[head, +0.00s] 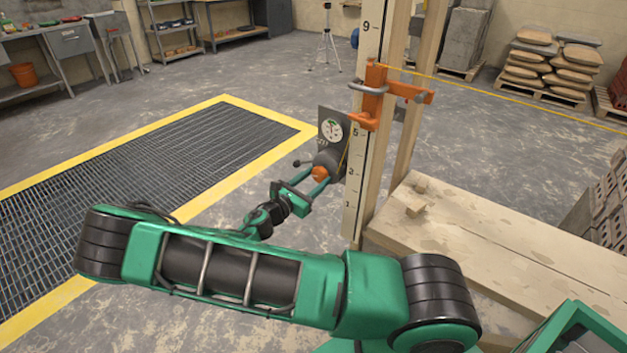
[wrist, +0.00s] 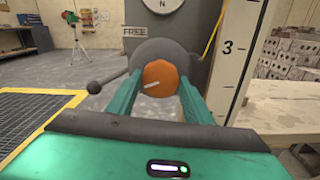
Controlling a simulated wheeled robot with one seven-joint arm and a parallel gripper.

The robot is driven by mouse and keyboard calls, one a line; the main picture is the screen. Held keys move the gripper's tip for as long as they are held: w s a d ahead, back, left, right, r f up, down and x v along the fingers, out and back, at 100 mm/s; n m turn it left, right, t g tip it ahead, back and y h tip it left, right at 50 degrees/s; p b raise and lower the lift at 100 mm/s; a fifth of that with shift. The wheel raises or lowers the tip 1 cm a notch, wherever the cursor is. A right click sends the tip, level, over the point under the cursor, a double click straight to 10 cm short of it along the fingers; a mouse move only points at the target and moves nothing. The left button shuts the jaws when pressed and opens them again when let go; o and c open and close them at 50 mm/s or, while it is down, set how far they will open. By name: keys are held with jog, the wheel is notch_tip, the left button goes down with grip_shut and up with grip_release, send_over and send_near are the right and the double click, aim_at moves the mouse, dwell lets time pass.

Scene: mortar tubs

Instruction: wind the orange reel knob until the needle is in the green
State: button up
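The orange reel knob (wrist: 159,76) sits on the front of a round grey reel (wrist: 150,50) in the wrist view, with a pale slanted mark on its face. My gripper (wrist: 160,82) has its two green fingers on either side of the knob, with no clear gap, so it looks shut on it. In the head view, the knob (head: 320,173) shows at the fingertips. The white dial (head: 332,131) is on a grey plate above the reel. Its needle and green part are too small to read surely. The wrist view shows only the dial's lower edge (wrist: 162,5).
A dark side handle with a ball end (wrist: 94,87) sticks out left of the reel. A numbered white scale post (head: 358,180) stands just right, with an orange clamp (head: 374,95) above. A wooden bench (head: 480,235) lies further right. The floor grating (head: 150,170) is left.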

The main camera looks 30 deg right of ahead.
jog(key=m, duration=0.4)
jog(key=shift+w+a+m, duration=0.1)
jog(key=shift+m, duration=0.3)
jog(key=o, duration=1)
jog(key=shift+o, duration=0.2)
jog(key=v, duration=1)
jog(key=shift+a, duration=0.35)
